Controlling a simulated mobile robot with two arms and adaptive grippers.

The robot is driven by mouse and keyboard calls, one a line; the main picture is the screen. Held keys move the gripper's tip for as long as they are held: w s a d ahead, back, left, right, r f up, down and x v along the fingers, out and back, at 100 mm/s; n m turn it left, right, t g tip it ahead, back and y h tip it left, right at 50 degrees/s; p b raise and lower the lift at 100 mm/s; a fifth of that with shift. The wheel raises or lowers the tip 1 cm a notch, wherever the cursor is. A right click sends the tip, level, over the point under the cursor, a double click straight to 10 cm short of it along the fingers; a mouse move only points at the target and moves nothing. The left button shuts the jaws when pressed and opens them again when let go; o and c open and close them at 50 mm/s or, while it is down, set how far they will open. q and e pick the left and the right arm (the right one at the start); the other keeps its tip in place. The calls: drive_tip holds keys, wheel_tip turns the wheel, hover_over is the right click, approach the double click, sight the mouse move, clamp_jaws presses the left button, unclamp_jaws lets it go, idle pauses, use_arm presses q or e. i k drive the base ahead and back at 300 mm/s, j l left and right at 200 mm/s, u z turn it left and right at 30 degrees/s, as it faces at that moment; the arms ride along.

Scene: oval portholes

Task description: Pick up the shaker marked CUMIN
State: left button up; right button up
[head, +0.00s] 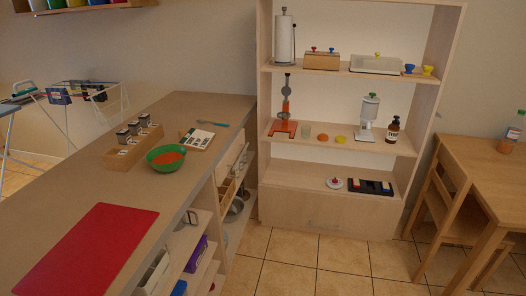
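Several small shakers with dark tops and pale labels stand in a wooden box (120,162) on the counter. I make out a near shaker (123,137), a middle shaker (134,129) and a far shaker (144,120). The labels are too small to read, so I cannot tell which one is marked CUMIN. The box hides their lower parts. Neither of my grippers is in view.
A green bowl (157,165) with orange-red contents stands right of the box. An open book or card (199,138) lies behind it. A red mat (88,250) covers the counter's near part. Shelving (320,185) stands behind, a wooden table (480,165) at right.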

sight(123, 136)
drive_tip(key=i+u, duration=0.65)
drive_tip(key=k, duration=0.1)
